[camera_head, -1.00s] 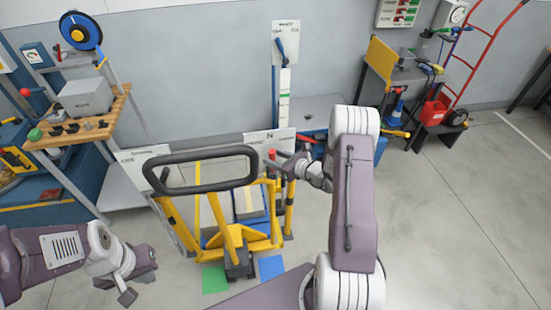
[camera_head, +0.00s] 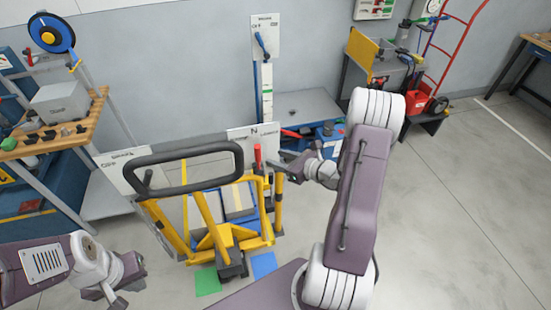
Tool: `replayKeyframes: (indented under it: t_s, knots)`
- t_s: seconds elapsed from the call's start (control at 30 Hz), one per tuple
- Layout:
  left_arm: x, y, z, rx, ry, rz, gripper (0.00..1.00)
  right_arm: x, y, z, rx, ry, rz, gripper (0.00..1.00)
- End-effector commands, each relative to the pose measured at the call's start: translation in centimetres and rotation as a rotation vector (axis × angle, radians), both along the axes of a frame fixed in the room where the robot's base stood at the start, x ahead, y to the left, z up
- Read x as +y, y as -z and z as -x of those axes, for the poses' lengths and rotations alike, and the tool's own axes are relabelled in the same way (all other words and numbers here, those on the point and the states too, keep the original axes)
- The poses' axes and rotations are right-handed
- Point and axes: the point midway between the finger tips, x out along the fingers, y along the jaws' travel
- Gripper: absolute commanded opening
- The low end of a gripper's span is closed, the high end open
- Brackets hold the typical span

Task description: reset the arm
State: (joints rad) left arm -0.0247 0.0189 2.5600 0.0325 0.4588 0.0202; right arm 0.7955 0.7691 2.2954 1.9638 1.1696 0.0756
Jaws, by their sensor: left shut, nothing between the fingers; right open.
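My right arm reaches up on the right side of the view. Its gripper (camera_head: 284,174) is open and empty, with its fingers pointing left beside the red-handled lever (camera_head: 257,158) near the panel marked N (camera_head: 252,138). I cannot tell whether a finger touches anything there. My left gripper (camera_head: 122,300) is low at the left, shut and empty, above the floor and apart from the yellow frame. The yellow frame (camera_head: 170,232) with a black loop handle (camera_head: 186,151) stands in the middle.
A wooden-topped bench (camera_head: 88,125) with a grey box (camera_head: 60,101) and blue reel (camera_head: 51,33) stands at left. A tall post with a blue lever (camera_head: 261,45) is at the wall. A red hand truck (camera_head: 462,62) stands at back right. The right floor is clear.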

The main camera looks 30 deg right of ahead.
Motion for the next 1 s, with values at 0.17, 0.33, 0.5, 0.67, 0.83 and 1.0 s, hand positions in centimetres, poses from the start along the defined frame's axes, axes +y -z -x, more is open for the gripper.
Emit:
replayKeyframes:
  t_s: [0.17, 0.33, 0.5, 0.67, 0.83, 1.0]
  knots:
    - [0.0, 0.0, 0.0, 0.000, 0.000, 0.000, 0.00, 0.0, 0.0, 0.0, 0.000, 0.000, 0.000, 0.45]
    - [0.0, 0.0, 0.0, 0.000, 0.000, 0.000, 0.00, 0.4, 0.0, 0.0, 0.003, -0.014, 0.004, 0.45]
    - [0.0, 0.0, 0.0, 0.000, 0.000, 0.000, 0.00, 8.5, -0.3, 2.8, 0.056, -0.382, 0.145, 0.45]
    - [0.0, 0.0, 0.0, 0.000, 0.000, 0.000, 0.00, 16.4, 1.1, 12.7, 0.100, -1.113, 0.585, 0.45]
    - [0.0, 0.0, 0.0, 0.000, 0.000, 0.000, 0.00, 13.8, 1.5, 17.9, -0.038, -1.783, 1.252, 0.45]
    - [0.0, 0.0, 0.0, 0.000, 0.000, 0.000, 0.00, 12.0, -0.8, 15.5, -0.294, -2.116, 1.801, 0.45]
